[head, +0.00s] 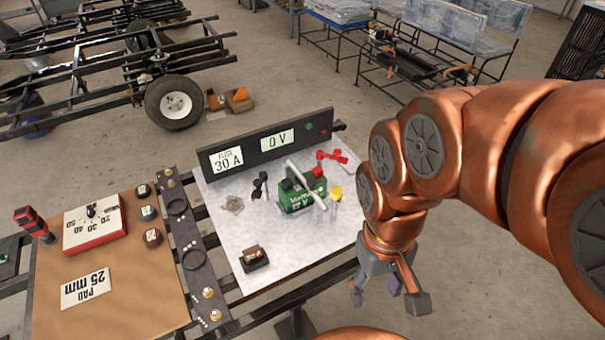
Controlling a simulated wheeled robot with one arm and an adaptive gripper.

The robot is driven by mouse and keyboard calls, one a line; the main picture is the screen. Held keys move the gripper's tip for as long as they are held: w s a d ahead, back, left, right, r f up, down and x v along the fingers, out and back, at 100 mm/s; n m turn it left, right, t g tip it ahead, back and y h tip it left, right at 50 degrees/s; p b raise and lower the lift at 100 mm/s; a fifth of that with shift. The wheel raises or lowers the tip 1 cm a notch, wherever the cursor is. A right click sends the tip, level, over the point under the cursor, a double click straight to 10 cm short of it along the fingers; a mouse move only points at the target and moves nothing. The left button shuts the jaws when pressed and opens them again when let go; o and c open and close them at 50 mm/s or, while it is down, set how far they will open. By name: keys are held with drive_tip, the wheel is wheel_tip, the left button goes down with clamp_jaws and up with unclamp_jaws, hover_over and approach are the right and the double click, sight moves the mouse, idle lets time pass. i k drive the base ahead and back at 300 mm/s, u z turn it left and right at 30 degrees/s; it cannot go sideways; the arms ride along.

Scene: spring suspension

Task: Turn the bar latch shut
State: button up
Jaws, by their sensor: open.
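A green battery-like block (300,197) stands on the pale board, with a red cap (318,172) and a black cap on top. A light grey bar (304,183) runs slantwise over it from back left to front right, and I take it for the bar latch. Whether the bar's end is caught on anything is too small to tell. A yellow-topped piece (336,193) stands just right of the bar's near end. My gripper (388,300) is open and empty, pointing down, off the board's right edge. It is apart from the bar, to its front right.
A meter panel (267,141) reading 0 V and 30 A stands behind the block. A red clamp (332,156) and black clamp (260,187) flank it. A dark box (254,258) sits at the board's front. A brown board (130,285) lies left. The pale board's front right is clear.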

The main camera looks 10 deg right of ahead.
sight(337, 192)
drive_tip(key=u, duration=2.45)
drive_tip(key=k, duration=1.05)
drive_tip(key=z, duration=1.15)
drive_tip(key=i, duration=0.5)
drive_tip(key=z, duration=0.05)
